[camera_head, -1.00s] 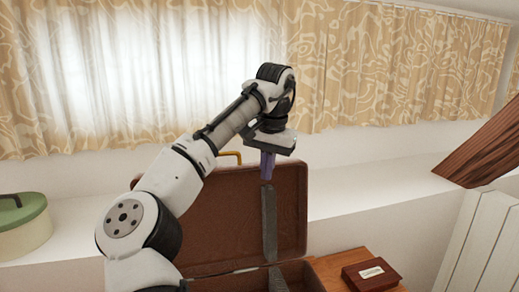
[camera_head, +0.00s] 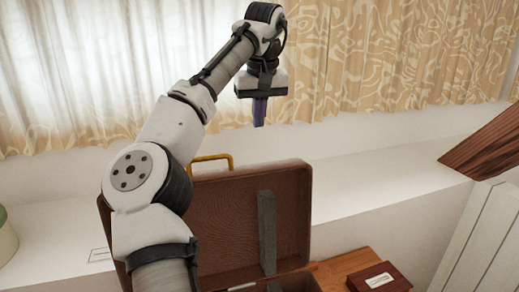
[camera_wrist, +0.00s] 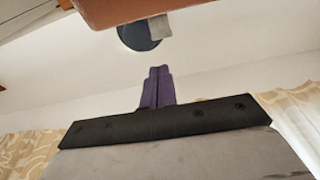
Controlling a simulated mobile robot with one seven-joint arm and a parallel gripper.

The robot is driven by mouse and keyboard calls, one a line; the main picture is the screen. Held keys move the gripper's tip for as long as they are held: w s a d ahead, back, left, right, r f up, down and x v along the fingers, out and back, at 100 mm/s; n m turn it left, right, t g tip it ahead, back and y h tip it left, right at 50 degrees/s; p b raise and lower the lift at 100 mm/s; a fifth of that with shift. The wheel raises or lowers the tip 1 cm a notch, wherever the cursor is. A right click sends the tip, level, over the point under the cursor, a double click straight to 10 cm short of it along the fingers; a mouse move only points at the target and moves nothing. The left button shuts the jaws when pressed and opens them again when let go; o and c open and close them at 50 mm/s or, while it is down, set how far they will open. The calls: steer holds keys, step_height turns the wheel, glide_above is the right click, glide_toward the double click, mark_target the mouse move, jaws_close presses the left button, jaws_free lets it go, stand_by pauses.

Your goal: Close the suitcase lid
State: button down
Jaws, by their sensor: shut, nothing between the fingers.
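The brown suitcase stands open, its lid (camera_head: 222,213) raised upright with a yellow handle (camera_head: 212,160) on its top edge. A grey strap or stay (camera_head: 267,232) runs down the inside of the lid. Only a sliver of the base (camera_head: 295,284) shows at the bottom edge of the head view. My gripper (camera_head: 259,120) has purple fingers, points down and hangs above the lid's top edge, apart from it. The fingers (camera_wrist: 157,72) are together and empty in the wrist view. My arm hides the left part of the lid.
A small dark red box (camera_head: 378,279) with a label lies on the wooden surface (camera_head: 343,265) right of the suitcase. A white ledge (camera_head: 345,195) and patterned curtains (camera_head: 400,55) are behind. A slanted wooden beam (camera_head: 490,148) and white panel (camera_head: 480,240) stand at the right.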

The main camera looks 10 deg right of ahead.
steer(key=f, duration=0.2)
steer(key=w+f, duration=0.1)
steer(key=f, duration=0.5)
steer(key=shift+w+a+f, duration=0.15)
steer(key=shift+w+a, duration=0.1)
steer(key=shift+s+f+p, duration=0.25)
steer(key=shift+p, duration=0.05)
steer(key=shift+s+d+r, duration=0.1)
steer(key=shift+s+d, duration=0.1)
steer(key=shift+s, duration=0.6)
steer(key=shift+s+d+r, duration=0.1)
steer(key=shift+s+d, duration=0.1)
steer(key=shift+s, duration=0.6)
steer(key=shift+f, duration=0.1)
